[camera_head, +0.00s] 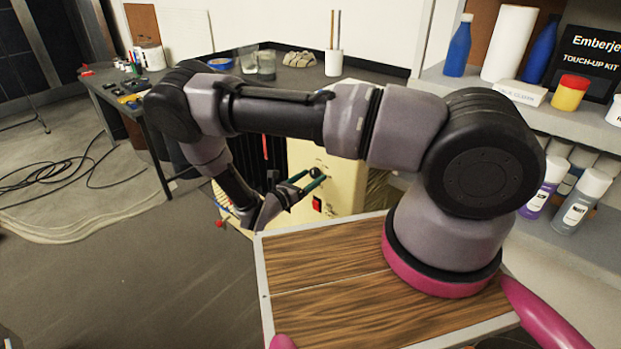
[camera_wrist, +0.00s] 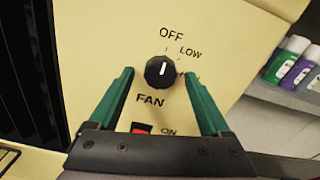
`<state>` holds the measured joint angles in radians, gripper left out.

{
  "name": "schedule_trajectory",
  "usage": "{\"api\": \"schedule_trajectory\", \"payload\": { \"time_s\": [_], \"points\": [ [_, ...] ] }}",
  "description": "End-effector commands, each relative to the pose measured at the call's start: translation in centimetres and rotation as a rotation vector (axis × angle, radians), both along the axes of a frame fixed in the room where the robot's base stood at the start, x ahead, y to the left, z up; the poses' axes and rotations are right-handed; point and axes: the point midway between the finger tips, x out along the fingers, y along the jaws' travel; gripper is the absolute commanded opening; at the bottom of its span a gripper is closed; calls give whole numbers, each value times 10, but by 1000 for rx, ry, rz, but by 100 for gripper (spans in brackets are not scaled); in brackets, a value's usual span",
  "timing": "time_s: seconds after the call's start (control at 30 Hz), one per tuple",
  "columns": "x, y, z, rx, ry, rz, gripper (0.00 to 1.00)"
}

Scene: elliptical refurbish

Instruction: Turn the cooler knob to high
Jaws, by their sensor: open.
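The cooler (camera_head: 345,190) is a cream-coloured box standing beyond my wooden deck in the head view. Its black round knob (camera_wrist: 160,71) has a white pointer line that points up, close to the OFF mark. OFF and LOW are printed above it and FAN below it; no HIGH label shows. My gripper (camera_head: 305,180) has green fingers. In the wrist view my gripper (camera_wrist: 160,85) is open, with one finger on each side of the knob and visible gaps between. The knob (camera_head: 314,173) also shows small between the fingers in the head view.
A red switch (camera_wrist: 142,128) marked ON sits below the knob, partly hidden by my gripper. Shelves with bottles and spray cans (camera_head: 585,195) stand at the right. A dark workbench (camera_head: 160,85) is at the back left, with cables (camera_head: 75,178) on the floor.

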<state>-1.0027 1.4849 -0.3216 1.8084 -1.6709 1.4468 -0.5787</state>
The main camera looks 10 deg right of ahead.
Motion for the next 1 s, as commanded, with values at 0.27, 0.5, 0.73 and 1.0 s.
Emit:
{"api": "schedule_trajectory", "payload": {
  "time_s": [0.27, 0.5, 0.73, 1.0],
  "points": [
    [1, -1, 0, 0, 0, 0, 78],
    [1, -1, 0, 1, -1, 0, 0],
    [1, 0, 0, 14, -19, 0, 0],
    [1, 0, 0, 90, -126, 1, 0]
  ]
}}
